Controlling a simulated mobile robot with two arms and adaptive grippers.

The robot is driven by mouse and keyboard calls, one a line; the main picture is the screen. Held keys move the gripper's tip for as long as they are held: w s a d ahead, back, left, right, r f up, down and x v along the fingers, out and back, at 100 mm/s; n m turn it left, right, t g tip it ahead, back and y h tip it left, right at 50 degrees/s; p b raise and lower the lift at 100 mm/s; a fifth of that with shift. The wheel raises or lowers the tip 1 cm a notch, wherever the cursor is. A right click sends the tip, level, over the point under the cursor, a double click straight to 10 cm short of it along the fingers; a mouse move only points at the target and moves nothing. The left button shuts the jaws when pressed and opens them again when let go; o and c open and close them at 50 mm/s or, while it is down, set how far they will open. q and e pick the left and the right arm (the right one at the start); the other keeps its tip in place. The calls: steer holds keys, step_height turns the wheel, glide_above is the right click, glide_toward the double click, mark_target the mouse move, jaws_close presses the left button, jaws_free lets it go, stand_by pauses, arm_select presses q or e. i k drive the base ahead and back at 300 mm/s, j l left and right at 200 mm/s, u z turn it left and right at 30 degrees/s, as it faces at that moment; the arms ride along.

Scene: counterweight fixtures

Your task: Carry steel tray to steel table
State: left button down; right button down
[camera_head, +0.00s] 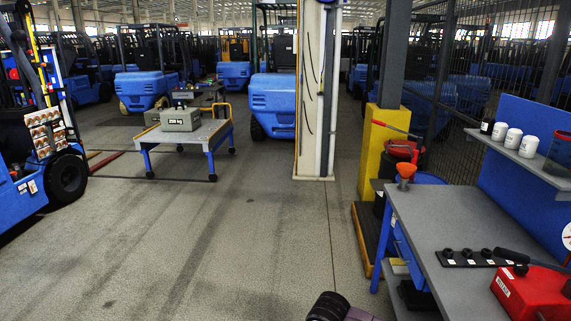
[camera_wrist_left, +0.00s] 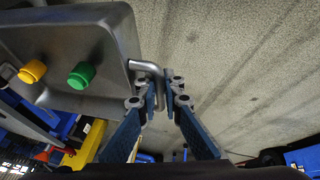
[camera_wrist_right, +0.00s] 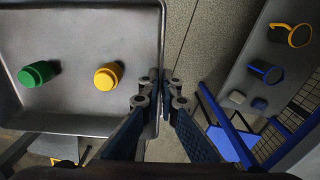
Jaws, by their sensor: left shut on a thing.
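The steel tray (camera_wrist_left: 115,25) shows in the left wrist view, with a yellow piece (camera_wrist_left: 32,72) and a green piece (camera_wrist_left: 81,75) in it. My left gripper (camera_wrist_left: 162,85) is shut on the bent metal handle (camera_wrist_left: 148,68) at the tray's edge. The tray (camera_wrist_right: 90,120) also fills the left of the right wrist view, with the green piece (camera_wrist_right: 36,74) and yellow piece (camera_wrist_right: 108,76). My right gripper (camera_wrist_right: 162,82) is at its right rim, fingers close together; its grip is unclear. I cannot tell which surface is the steel table.
A grey workbench (camera_head: 430,210) with a red case (camera_head: 530,290) stands at right. A blue-legged cart (camera_head: 212,132) bears a grey weight (camera_head: 180,119). A pillar (camera_head: 314,90) and yellow post (camera_head: 376,140) stand ahead. A forklift (camera_head: 30,190) is at left. The middle floor is clear.

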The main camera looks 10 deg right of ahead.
mark_target(440, 211)
steer(key=i+j+z, duration=0.1)
steer(key=i+z, duration=0.25)
steer(key=i, duration=0.75)
steer(key=i+l+u, duration=0.1)
steer(key=i, duration=0.45)
steer(key=i+l+u, duration=0.1)
steer(key=i, duration=0.45)
steer(key=i+j+u, duration=0.2)
steer(key=i, duration=0.9)
steer(key=i+z, duration=0.15)
steer(key=z, duration=0.2)
steer(key=i+z, duration=0.1)
steer(key=z, duration=0.25)
steer(key=i+z, duration=0.1)
steer(key=z, duration=0.75)
steer(key=i+j+z, duration=0.1)
steer(key=z, duration=0.4)
steer(key=j+z, duration=0.2)
steer(key=z, duration=0.3)
steer(key=j+z, duration=0.1)
steer(key=z, duration=0.4)
